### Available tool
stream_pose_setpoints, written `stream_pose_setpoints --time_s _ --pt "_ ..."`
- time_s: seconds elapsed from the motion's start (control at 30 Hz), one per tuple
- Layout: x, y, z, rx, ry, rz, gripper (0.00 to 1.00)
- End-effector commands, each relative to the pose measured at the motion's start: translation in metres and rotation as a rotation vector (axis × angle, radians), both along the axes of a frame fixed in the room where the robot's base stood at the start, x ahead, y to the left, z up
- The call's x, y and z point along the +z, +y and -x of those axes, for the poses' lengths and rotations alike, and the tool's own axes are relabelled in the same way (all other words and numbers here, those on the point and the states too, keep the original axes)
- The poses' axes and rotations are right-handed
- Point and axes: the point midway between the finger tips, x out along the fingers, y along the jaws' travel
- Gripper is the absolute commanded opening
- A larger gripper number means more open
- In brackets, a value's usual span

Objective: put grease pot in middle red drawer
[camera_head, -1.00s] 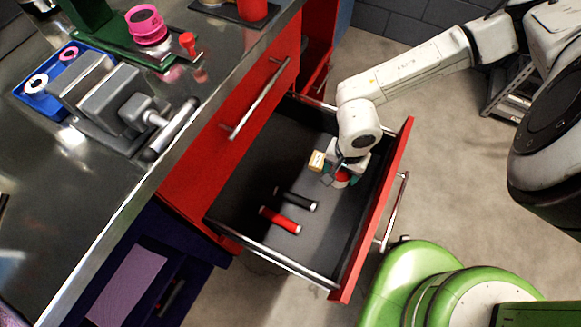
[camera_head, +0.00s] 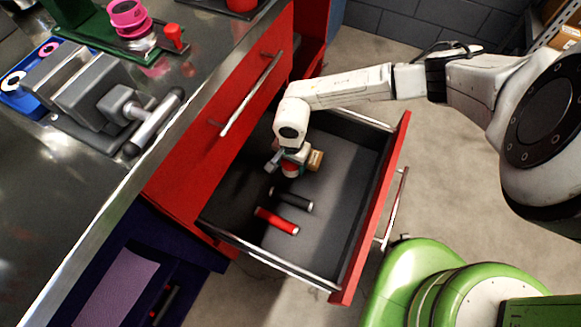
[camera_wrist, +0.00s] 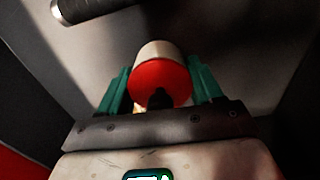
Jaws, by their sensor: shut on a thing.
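The grease pot (camera_wrist: 161,78) is a small pot with a red end and a cream body. In the wrist view it sits between the green fingers of my gripper (camera_wrist: 160,90), which is shut on it. In the head view the pot (camera_head: 291,170) shows as a bit of red under my gripper (camera_head: 287,168), low inside the open red drawer (camera_head: 350,180). I cannot tell whether the pot touches the drawer floor. The drawer is pulled well out, with a dark grey inside and a metal handle on its red front.
A small tan box (camera_head: 315,160) is right beside my gripper in the drawer. A black grip (camera_head: 293,199) and a red grip (camera_head: 277,220) lie nearer the camera. The drawer's right part is clear. A vise (camera_head: 110,105) stands on the steel bench top.

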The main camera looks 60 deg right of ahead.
Motion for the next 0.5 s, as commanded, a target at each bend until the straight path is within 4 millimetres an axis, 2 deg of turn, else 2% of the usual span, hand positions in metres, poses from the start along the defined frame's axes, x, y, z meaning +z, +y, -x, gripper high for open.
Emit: stream_pose_setpoints --time_s 0.23,0.5 --pt "-0.032 0.0 -0.003 -0.004 0.001 -0.002 0.11" --pt "-0.034 -0.001 -0.003 0.0 -0.001 0.001 0.11"
